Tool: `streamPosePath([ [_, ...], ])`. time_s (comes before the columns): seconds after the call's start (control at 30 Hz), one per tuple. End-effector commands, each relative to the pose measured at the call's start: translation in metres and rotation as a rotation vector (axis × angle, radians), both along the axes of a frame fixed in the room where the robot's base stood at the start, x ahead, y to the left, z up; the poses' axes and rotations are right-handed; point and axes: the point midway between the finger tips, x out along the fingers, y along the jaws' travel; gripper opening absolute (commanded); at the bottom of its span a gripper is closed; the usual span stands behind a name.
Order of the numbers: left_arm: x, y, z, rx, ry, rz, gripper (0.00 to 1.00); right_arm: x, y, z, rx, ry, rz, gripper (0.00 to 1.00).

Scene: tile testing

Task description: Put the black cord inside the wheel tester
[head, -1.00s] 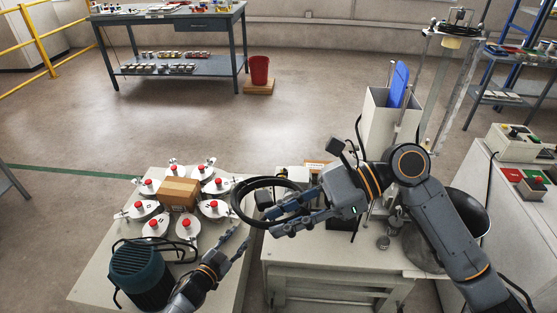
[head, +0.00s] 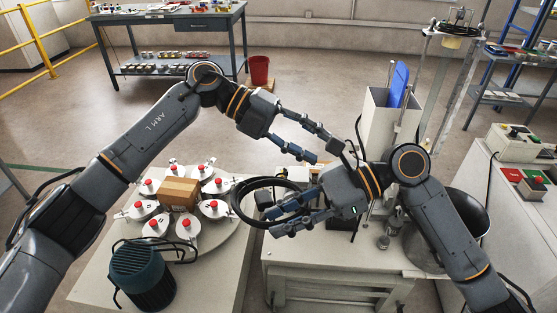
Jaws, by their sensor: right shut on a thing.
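The black cord (head: 237,200) is a coiled loop in the middle of the head view. My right gripper (head: 272,224) is shut on its right side and holds it over the gap between two machines. My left gripper (head: 330,152) is open and empty, above and right of the loop, apart from it. What looks like the wheel tester (head: 226,232) is the round machine at lower left, with a ring of discs with red knobs. A brown cardboard box (head: 178,193) sits at its middle. The loop hangs near its right edge, not on it.
A dark green motor (head: 142,272) stands at the front of the round machine. A pale bench (head: 330,262) with a tall open box (head: 377,122) is on the right. A blue-grey table (head: 168,25) and a red bucket (head: 259,70) stand behind on open floor.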

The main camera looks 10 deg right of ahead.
Motion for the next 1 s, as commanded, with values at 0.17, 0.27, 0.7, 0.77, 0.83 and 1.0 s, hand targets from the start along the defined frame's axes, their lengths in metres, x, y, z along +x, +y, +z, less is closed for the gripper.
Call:
streamPosePath([
  [0.17, -0.028, 0.024, 0.021, 0.377, -0.21, -0.095, 0.4, 0.0, 0.0, 0.001, 0.001, -0.001, -0.001, 0.0],
  [0.27, -0.05, 0.033, 0.026, 0.622, -0.292, -0.058, 0.4, 0.0, 0.0, 0.001, 0.001, -0.001, -0.001, 0.0],
  [0.7, -0.093, 0.067, 0.038, 1.127, -0.586, 0.414, 0.4, 0.0, 0.0, 0.001, 0.001, -0.001, -0.001, 0.0],
  [0.77, -0.094, 0.069, 0.039, 1.143, -0.605, 0.449, 0.4, 0.0, 0.0, 0.001, 0.001, -0.001, -0.001, 0.0],
  [0.83, -0.094, 0.071, 0.039, 1.153, -0.618, 0.477, 0.4, 0.0, 0.0, 0.001, 0.001, -0.001, -0.001, 0.0],
  [1.0, -0.089, 0.074, 0.026, 1.157, -0.621, 0.492, 0.4, 0.0, 0.0, 0.001, 0.001, -0.001, -0.001, 0.0],
])
